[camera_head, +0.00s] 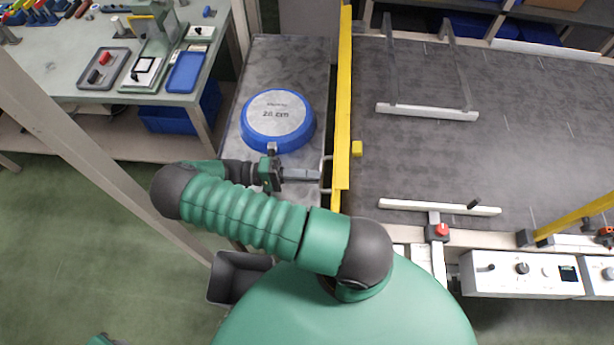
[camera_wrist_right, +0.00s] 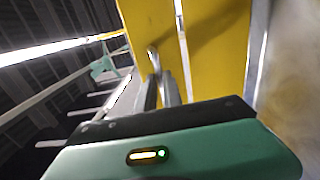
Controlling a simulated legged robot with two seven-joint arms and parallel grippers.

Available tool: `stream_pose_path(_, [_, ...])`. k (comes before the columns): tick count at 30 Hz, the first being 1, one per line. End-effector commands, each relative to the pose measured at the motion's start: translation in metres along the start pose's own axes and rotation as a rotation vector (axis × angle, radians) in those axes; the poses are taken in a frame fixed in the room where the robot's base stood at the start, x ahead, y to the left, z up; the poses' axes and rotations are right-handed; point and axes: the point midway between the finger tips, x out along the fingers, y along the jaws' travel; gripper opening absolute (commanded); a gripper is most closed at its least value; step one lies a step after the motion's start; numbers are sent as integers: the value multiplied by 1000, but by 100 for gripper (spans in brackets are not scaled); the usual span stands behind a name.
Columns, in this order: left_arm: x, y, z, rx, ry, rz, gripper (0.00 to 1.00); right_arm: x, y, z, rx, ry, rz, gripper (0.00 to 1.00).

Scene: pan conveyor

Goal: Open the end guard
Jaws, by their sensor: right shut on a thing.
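The end guard (camera_head: 343,90) is a long yellow panel standing between the grey side surface and the dark conveyor bed. It also fills the upper middle of the right wrist view (camera_wrist_right: 205,50). A pale bar handle (camera_head: 326,160) sits on its left side, and its end shows in the right wrist view (camera_wrist_right: 153,56). My right gripper (camera_head: 316,176) reaches the handle from the left and is shut on it. The fingers (camera_wrist_right: 164,90) hide part of the handle. My left gripper is not in view.
A blue pan (camera_head: 278,148) lies on the grey side surface (camera_head: 290,55) just behind my right gripper. White rails (camera_head: 425,112) stand on the conveyor bed (camera_head: 540,130). A red button (camera_head: 441,230) and a control box (camera_head: 520,275) are at the front right. A dark bin (camera_head: 238,278) is below left.

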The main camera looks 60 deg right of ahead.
Motion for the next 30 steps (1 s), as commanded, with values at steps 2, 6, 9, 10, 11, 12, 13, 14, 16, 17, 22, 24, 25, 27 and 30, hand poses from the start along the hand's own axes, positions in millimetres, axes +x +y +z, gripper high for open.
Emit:
stream_pose_path(2, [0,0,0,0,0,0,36,1,-1,1,-3,-5,1,0])
stream_pose_path(6, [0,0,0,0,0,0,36,1,-1,1,-3,-5,1,0])
stream_pose_path(9, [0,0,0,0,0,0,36,1,-1,1,-3,-6,1,0])
stream_pose_path(10, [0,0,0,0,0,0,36,1,-1,1,-3,-6,1,13])
stream_pose_path(11, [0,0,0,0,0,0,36,1,-1,1,-3,-6,1,17])
stream_pose_path(12, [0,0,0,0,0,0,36,1,-1,1,-2,-6,1,22])
stream_pose_path(13, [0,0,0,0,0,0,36,1,-1,1,-2,-5,1,26])
stream_pose_path(14, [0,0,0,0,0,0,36,1,-1,1,-2,-5,0,30])
stream_pose_path(16, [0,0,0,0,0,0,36,1,-1,1,-2,-4,1,33])
stream_pose_path(17, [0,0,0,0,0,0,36,0,-1,1,-2,-4,1,33])
stream_pose_path(22, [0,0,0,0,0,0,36,0,0,0,-2,-3,1,33])
stream_pose_path(24, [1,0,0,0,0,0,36,-2,-1,0,-1,-2,1,33])
stream_pose_path(25, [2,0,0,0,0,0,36,-4,-2,0,-1,-1,0,33])
stream_pose_path(27, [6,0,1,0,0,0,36,-14,-4,-1,0,0,-1,33])
stream_pose_path(30, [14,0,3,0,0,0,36,-37,-6,-1,0,1,-3,33])
